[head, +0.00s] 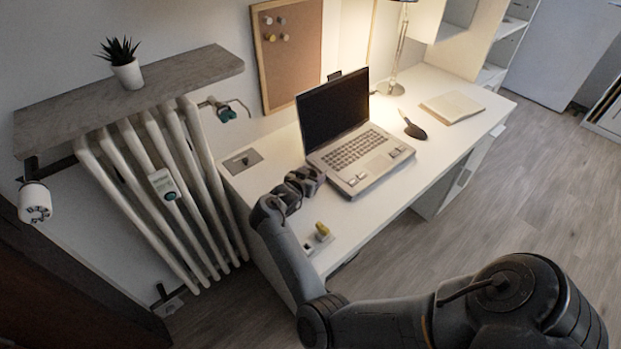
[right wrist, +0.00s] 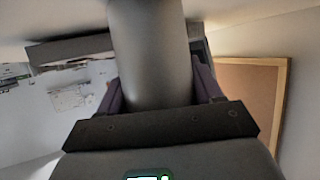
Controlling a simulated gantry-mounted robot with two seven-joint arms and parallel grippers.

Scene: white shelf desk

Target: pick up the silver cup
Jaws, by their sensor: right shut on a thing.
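The silver cup (right wrist: 150,50) shows in the right wrist view as a smooth grey cylinder between the two fingers of my right gripper (right wrist: 158,85). The fingers are shut on it, one on each side. The cup's far end is cut off by the top edge of that view. In the head view my right gripper (head: 305,182) is over the left part of the desk, just left of the laptop. I cannot make out the cup clearly there. My left gripper is not in view.
An open laptop (head: 360,160) stands right of my gripper on the white desk (head: 440,88). A small yellow object (head: 322,230) lies near the front left edge. A dark pointed object (head: 413,127) and a notebook (head: 452,106) lie farther right. A radiator (head: 160,190) stands left.

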